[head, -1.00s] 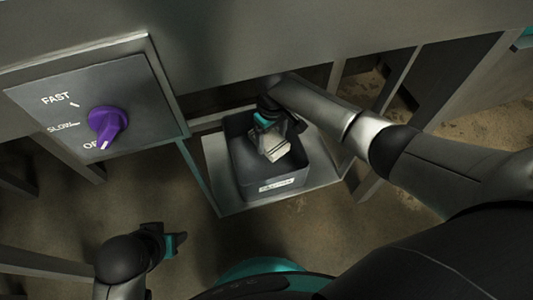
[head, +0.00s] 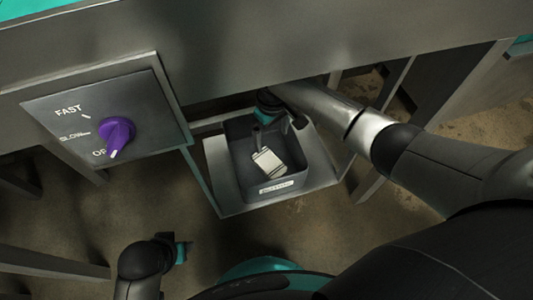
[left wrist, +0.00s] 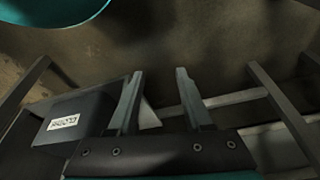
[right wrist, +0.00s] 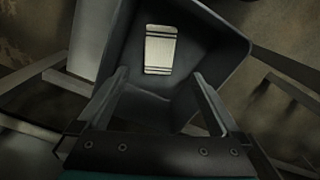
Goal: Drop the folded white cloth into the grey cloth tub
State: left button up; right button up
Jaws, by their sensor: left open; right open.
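The folded white cloth (head: 265,163) has dark stripes and lies inside the grey cloth tub (head: 290,184), apart from my gripper. In the right wrist view the cloth (right wrist: 160,50) rests in the tub (right wrist: 228,37), beyond my fingertips. My right gripper (head: 262,128) is at the tub's far side, open and empty; its two spread fingers (right wrist: 162,85) show in the right wrist view. My left gripper (head: 182,252) is low at the left, away from the tub. In the left wrist view its fingers (left wrist: 158,80) are apart with nothing between them.
The tub stands on a metal shelf (head: 228,190) below a large steel body (head: 300,45). A panel with a purple knob (head: 117,132) is to the left. Metal legs and bars (head: 395,95) flank the right. Open floor (head: 200,215) lies in front.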

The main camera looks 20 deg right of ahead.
pick_arm(q)
jog(key=shift+g, duration=0.4)
jog(key=shift+s+a+f+p, duration=0.1)
jog(key=shift+s+f+p, duration=0.3)
jog(key=shift+f, duration=0.35)
jog(key=shift+s+a+f+p, duration=0.1)
jog(key=shift+s+f+p, duration=0.15)
jog(key=shift+s+f, duration=0.35)
jog(key=shift+s+f+p, duration=0.25)
jog(key=shift+f+p, duration=0.1)
jog(key=shift+f, duration=0.55)
pick_arm(e)
jog(key=shift+r, duration=2.1)
